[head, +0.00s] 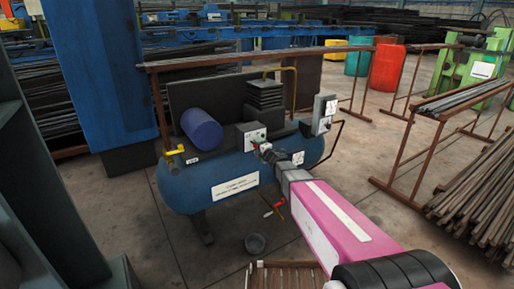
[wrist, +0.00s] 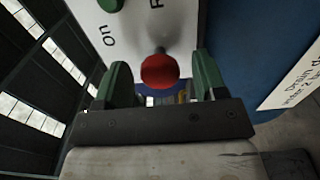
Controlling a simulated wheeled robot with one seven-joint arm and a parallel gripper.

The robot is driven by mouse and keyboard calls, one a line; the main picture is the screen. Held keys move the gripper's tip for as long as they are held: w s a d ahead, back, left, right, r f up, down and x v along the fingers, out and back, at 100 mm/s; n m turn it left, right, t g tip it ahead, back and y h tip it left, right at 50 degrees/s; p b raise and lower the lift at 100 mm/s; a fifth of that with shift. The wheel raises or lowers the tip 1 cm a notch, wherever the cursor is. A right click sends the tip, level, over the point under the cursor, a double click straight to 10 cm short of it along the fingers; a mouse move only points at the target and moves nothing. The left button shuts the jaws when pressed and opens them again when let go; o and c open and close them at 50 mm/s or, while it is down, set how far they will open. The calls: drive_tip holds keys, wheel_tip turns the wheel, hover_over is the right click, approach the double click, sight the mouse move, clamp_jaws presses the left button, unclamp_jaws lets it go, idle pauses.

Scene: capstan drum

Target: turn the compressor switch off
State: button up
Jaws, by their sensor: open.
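The compressor (head: 177,187) is a blue horizontal tank with a motor and a control box on top. The box's white switch panel (head: 251,137) faces me. In the wrist view the panel (wrist: 125,32) fills the top, with "On" printed beside a green part (wrist: 110,4) cut by the frame edge. A red round knob (wrist: 160,72) on a short grey stem stands out from the panel. My gripper (wrist: 164,74) is open, with the knob appearing between its two green fingers; contact cannot be told. In the head view my gripper (head: 265,152) is at the box, its fingertips small.
A second grey box (head: 324,114) stands at the compressor's right end, near a brown rail (head: 250,56). Bar racks stand at right.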

drive_tip(key=v, duration=0.9)
drive_tip(key=shift+s+d, duration=0.25)
drive_tip(key=shift+s, duration=0.05)
drive_tip(key=shift+d, duration=0.1)
